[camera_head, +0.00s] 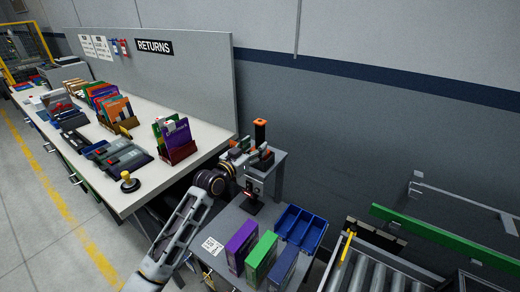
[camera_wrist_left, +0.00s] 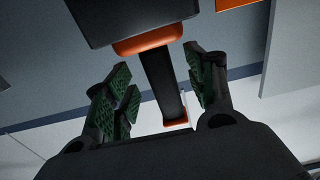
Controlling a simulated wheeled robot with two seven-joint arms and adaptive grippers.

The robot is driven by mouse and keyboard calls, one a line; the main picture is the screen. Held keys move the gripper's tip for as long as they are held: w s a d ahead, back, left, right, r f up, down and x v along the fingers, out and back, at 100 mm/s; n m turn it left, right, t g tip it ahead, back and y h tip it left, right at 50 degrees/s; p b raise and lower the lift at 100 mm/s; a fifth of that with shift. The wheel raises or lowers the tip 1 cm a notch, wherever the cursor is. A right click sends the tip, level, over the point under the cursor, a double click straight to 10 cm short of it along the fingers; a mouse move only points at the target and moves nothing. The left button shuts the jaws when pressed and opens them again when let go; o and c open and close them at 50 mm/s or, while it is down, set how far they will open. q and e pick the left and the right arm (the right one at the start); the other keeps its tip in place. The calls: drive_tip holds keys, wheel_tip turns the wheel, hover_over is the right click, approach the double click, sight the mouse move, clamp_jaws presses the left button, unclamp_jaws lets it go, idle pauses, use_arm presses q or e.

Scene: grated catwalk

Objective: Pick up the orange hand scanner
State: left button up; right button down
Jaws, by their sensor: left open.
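The orange hand scanner (camera_head: 260,131), black with orange trim, stands upright at the far end of the grey side table, its lower part hidden behind my gripper. In the left wrist view its dark handle (camera_wrist_left: 162,82) with an orange collar runs between the finger pads, below a dark head. My left gripper (camera_head: 252,154) is open, with its fingers on either side of the handle. In the left wrist view my left gripper (camera_wrist_left: 157,68) shows gaps beside the handle. My right gripper is not in view.
The side table also holds purple, green and blue boxes (camera_head: 260,257) and a blue divided tray (camera_head: 300,228). A white returns bench (camera_head: 150,175) with file holders and devices stands to the left. A roller conveyor (camera_head: 378,272) is at lower right. A wall is behind.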

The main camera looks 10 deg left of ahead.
sight(258, 144)
use_arm(q)
drive_tip(key=shift+x, duration=1.9)
drive_tip(key=shift+d, duration=0.1)
drive_tip(key=shift+c, duration=0.3)
clamp_jaws()
